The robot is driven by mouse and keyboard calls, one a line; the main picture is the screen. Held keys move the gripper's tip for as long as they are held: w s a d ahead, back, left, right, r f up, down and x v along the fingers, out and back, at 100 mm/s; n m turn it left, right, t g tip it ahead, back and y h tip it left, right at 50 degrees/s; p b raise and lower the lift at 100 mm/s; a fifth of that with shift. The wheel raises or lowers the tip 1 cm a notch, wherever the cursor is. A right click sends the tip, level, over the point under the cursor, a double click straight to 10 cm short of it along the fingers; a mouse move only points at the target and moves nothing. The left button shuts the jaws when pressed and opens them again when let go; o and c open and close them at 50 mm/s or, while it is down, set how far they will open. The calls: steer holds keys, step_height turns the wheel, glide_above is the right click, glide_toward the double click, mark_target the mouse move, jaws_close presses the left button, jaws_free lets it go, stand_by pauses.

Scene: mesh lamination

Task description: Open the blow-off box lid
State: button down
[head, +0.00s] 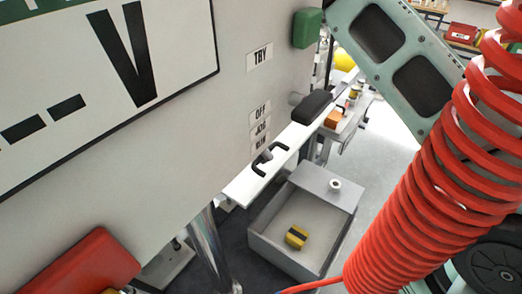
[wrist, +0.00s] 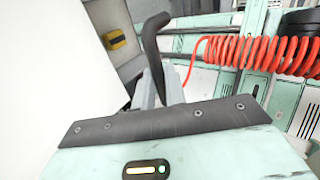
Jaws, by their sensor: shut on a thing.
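The blow-off box (head: 272,245) stands at the lower middle of the head view, its inside open to view. A pale lid panel (head: 247,186) with a black handle (head: 283,147) shows above its left side, tilted. In the wrist view the black handle (wrist: 152,38) rises between the fingers of my gripper (wrist: 160,82), which is shut on it. A broad white surface (wrist: 50,70) fills the left of that view, probably the lid. I cannot make out my gripper in the head view.
A yellow and black block (head: 296,237) lies in the box; it also shows in the wrist view (wrist: 117,40). A large labelled panel (head: 190,130) fills the left. A red coiled hose (head: 440,170) crosses the right. Clear floor (head: 385,130) lies beyond the box.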

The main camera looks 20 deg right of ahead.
steer(key=shift+w+a+f, duration=0.15)
steer(key=shift+w+f, duration=0.05)
steer(key=shift+f, duration=0.3)
steer(key=c, duration=1.5)
jaws_free()
steer(key=shift+w, duration=0.1)
steer(key=shift+o, duration=0.2)
steer(key=shift+w+a, duration=0.15)
steer(key=shift+r, duration=0.1)
steer(key=shift+r, duration=0.1)
steer(key=b+v, duration=0.3)
steer(key=v, duration=0.4)
steer(key=shift+r, duration=0.15)
